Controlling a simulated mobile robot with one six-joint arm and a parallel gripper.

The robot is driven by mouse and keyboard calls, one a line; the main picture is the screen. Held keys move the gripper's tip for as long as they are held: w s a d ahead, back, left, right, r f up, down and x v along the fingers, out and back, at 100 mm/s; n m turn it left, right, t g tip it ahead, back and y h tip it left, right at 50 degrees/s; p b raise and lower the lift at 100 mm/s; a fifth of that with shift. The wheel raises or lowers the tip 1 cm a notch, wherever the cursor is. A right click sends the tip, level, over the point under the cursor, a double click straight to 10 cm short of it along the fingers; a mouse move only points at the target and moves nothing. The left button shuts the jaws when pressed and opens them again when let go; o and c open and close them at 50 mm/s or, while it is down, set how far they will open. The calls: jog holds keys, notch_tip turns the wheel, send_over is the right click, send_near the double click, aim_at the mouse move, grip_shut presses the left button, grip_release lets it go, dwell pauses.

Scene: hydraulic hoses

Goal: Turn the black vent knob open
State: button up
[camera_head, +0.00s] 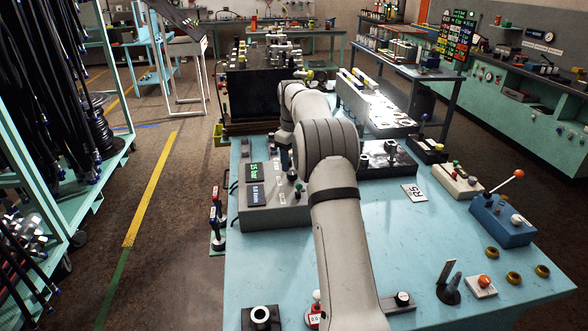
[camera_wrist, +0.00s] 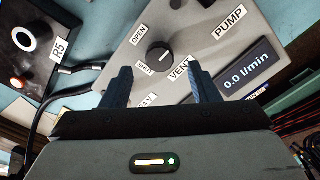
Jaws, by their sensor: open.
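The black vent knob (camera_wrist: 159,53) is round and sits on a sloped grey panel (camera_wrist: 205,35), between the printed words OPEN, SHUT and VENT in the wrist view. A small light mark shows on its rim, but I cannot read its setting surely. My gripper (camera_wrist: 160,68) is open, with its two dark fingers apart on either side of the knob's line. The knob appears beyond the fingertips, with nothing between the jaws. In the head view the grey control box (camera_head: 272,217) stands on the blue bench, and my arm hides the gripper and most of the panel's right part.
A PUMP label and a 0.0 l/min display (camera_wrist: 247,68) are right of the knob. A dark R5 box (camera_wrist: 32,40) with cables lies left. On the bench, a blue box with a red-tipped lever (camera_head: 502,220) and brass rings (camera_head: 513,277) stand right.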

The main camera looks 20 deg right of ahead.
aim_at(292, 172)
jog(key=shift+f, duration=2)
jog(key=shift+c, duration=0.5)
